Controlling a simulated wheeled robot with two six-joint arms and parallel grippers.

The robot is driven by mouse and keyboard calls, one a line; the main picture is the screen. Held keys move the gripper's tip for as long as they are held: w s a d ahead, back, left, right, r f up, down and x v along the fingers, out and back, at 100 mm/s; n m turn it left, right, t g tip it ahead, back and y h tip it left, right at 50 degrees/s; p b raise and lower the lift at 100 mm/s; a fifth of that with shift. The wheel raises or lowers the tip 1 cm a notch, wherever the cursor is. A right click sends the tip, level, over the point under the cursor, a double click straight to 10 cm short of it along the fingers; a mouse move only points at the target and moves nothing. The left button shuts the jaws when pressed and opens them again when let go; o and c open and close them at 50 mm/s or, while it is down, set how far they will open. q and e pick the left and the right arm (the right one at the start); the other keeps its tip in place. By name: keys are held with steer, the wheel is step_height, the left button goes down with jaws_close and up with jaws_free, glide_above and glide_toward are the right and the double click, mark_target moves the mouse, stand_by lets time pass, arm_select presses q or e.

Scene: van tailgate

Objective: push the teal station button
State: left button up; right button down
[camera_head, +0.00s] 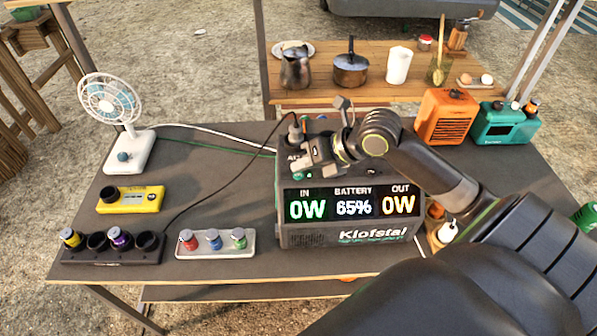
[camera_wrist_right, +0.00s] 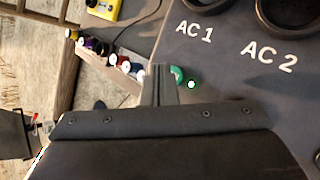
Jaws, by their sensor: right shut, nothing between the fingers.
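The power station (camera_head: 345,236) stands on the dark table; its front display reads IN 0W, BATTERY 65%, OUT 0W. A small teal button (camera_head: 298,176) shows at the left of its top, partly hidden by my right gripper (camera_head: 308,168). In the right wrist view the teal button (camera_wrist_right: 191,83), with a white mark, lies just right of my shut fingertips (camera_wrist_right: 161,74). The fingers are empty and partly cover that area. I cannot tell whether they touch the button. My left gripper is not in view.
The station's top has round sockets labelled AC 1 and AC 2 (camera_wrist_right: 270,15). A white fan (camera_head: 112,105), yellow device (camera_head: 131,200), battery charger (camera_head: 90,256) and small tray (camera_head: 215,252) stand left. An orange heater (camera_head: 445,118) and teal radio (camera_head: 507,126) stand right.

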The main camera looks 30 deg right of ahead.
mark_target(303, 178)
steer(key=shift+r, duration=0.15)
step_height(303, 178, up, 6)
steer(key=p, duration=0.3)
stand_by(0.4)
stand_by(0.4)
